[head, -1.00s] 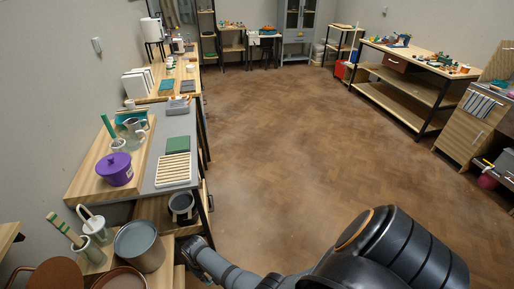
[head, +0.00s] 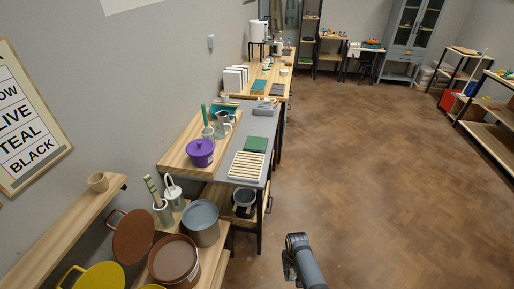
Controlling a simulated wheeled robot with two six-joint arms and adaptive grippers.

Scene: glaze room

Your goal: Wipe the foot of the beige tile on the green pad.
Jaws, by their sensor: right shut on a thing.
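The green pad (head: 256,145) lies flat on the grey top of the left bench, just behind a pale slatted rack (head: 247,166). Its top looks bare. My right gripper (head: 288,266) is at the bottom of the picture, low over the floor in front of the bench and well apart from the pad. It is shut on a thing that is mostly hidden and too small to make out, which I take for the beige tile. I see no beige tile elsewhere. My left gripper is out of view.
The floor (head: 380,180) to the right is clear.

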